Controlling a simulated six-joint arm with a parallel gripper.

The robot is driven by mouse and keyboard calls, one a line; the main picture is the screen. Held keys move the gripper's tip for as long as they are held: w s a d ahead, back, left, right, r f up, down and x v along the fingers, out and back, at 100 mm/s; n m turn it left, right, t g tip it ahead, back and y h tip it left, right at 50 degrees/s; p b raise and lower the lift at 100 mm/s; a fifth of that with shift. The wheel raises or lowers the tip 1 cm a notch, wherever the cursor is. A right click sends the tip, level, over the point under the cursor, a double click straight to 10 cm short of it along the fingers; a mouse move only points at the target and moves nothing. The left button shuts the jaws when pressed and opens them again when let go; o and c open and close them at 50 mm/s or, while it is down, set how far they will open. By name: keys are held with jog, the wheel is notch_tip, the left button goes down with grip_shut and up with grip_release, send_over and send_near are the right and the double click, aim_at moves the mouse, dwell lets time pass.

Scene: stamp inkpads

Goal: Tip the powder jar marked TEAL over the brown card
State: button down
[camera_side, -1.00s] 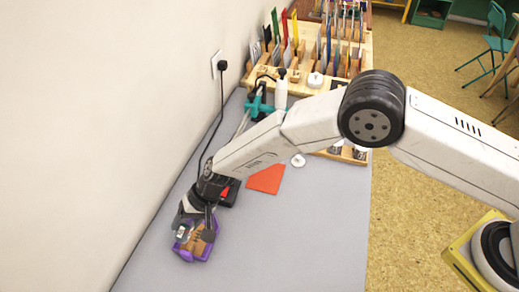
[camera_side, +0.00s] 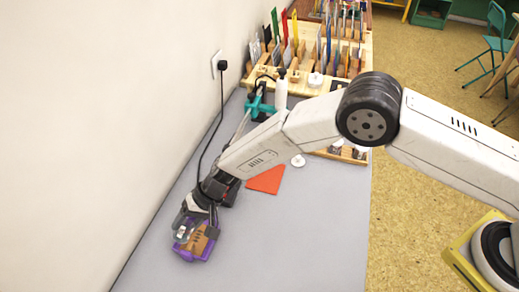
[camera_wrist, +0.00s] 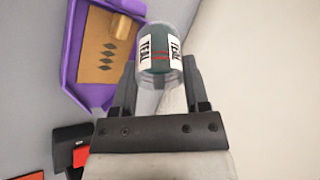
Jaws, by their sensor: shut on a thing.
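My gripper (camera_wrist: 160,88) is shut on a clear jar (camera_wrist: 158,72) with dark teal contents and white labels reading TEAL. In the side view my gripper (camera_side: 192,222) holds the jar (camera_side: 182,234) low at the left edge of a purple tray (camera_side: 187,253). The brown card (camera_side: 198,243) lies in this tray. In the wrist view the card (camera_wrist: 97,65) shows a row of dark diamonds, beside the jar, inside the purple tray (camera_wrist: 73,60). I see no teal powder on the card. The jar's exact tilt and its mouth are hard to tell.
A wooden cylinder (camera_wrist: 124,27) lies at the card's end. A wall (camera_side: 90,120) stands close on the left. The grey table (camera_side: 300,240) is clear to the right.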

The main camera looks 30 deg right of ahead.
jog(key=shift+w+d+f+g+y, duration=0.1)
jog(key=shift+g+y, duration=0.05)
jog(key=shift+y, duration=0.3)
jog(key=shift+d+f+g+y, duration=0.1)
jog(key=shift+g+y, duration=0.05)
jog(key=shift+y, duration=0.3)
dwell(0.8)
jog(key=shift+y, duration=0.3)
jog(key=shift+f+m+y, duration=0.15)
jog(key=shift+m+y, duration=0.15)
jog(key=shift+y, duration=0.1)
dwell(0.9)
jog(key=shift+a+r+h, duration=0.15)
jog(key=shift+r+h, duration=0.15)
jog(key=shift+h, duration=0.7)
jog(key=shift+r+h, duration=0.1)
jog(key=shift+h, duration=0.6)
jog(key=shift+a+r+n+t+h, duration=0.15)
jog(key=shift+n+t+h, duration=0.15)
jog(key=shift+n+t, duration=0.15)
